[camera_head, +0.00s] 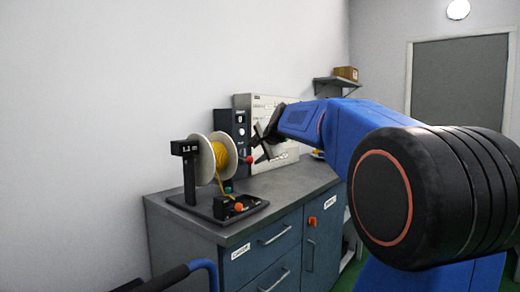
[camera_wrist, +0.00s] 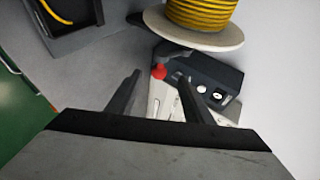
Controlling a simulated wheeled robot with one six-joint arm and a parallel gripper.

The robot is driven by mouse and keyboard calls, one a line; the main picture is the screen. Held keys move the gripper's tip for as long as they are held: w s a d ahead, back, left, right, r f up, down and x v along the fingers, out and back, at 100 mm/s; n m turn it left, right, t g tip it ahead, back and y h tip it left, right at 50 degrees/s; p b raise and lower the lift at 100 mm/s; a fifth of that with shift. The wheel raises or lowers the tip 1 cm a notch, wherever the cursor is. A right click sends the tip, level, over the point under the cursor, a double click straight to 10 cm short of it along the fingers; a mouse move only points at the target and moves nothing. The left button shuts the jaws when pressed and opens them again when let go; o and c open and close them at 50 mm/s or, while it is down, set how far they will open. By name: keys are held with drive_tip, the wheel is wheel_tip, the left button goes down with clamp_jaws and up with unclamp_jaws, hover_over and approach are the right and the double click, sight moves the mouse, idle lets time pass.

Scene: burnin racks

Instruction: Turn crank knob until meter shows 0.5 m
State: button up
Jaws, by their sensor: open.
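The spool (camera_head: 217,158) has pale flanges and yellow cable, and stands on a dark base on the cabinet top. It also shows at the top of the wrist view (camera_wrist: 203,38). The meter (camera_head: 185,147) is a black box left of the spool; its small digits look like 1.1 m, but are hard to read. The red crank knob (camera_head: 249,159) is right of the spool. In the wrist view the knob (camera_wrist: 159,72) appears between my fingertips, seemingly beyond them. My gripper (camera_head: 262,147) is open and empty near the knob; contact cannot be told.
A black box with dials (camera_head: 239,124) and a pale panel unit (camera_head: 268,112) stand behind the spool. A black fixture with an orange knob (camera_head: 239,207) sits at the front of the base. The cabinet top (camera_head: 285,185) is bare at right front.

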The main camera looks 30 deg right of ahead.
sight(247, 161)
drive_tip(key=x, duration=0.9)
drive_tip(key=shift+w+f, duration=0.1)
drive_tip(key=shift+w, duration=0.05)
drive_tip(key=c, duration=1.1)
drive_tip(key=shift+w+a+f, duration=0.15)
drive_tip(key=shift+w+f, duration=0.2)
drive_tip(key=shift+f, duration=0.2)
drive_tip(key=shift+w+a+f, duration=0.15)
drive_tip(key=shift+w+f, duration=0.25)
drive_tip(key=shift+f, duration=0.15)
drive_tip(key=shift+w, duration=0.1)
drive_tip(key=shift+w+a+f, duration=0.15)
drive_tip(key=shift+w+f, duration=0.15)
drive_tip(key=shift+w, duration=0.15)
drive_tip(key=shift+w+a+f, duration=0.2)
drive_tip(key=shift+w+f, duration=0.1)
drive_tip(key=shift+w, duration=0.2)
drive_tip(key=shift+w+a, duration=0.1)
drive_tip(key=shift+w, duration=0.1)
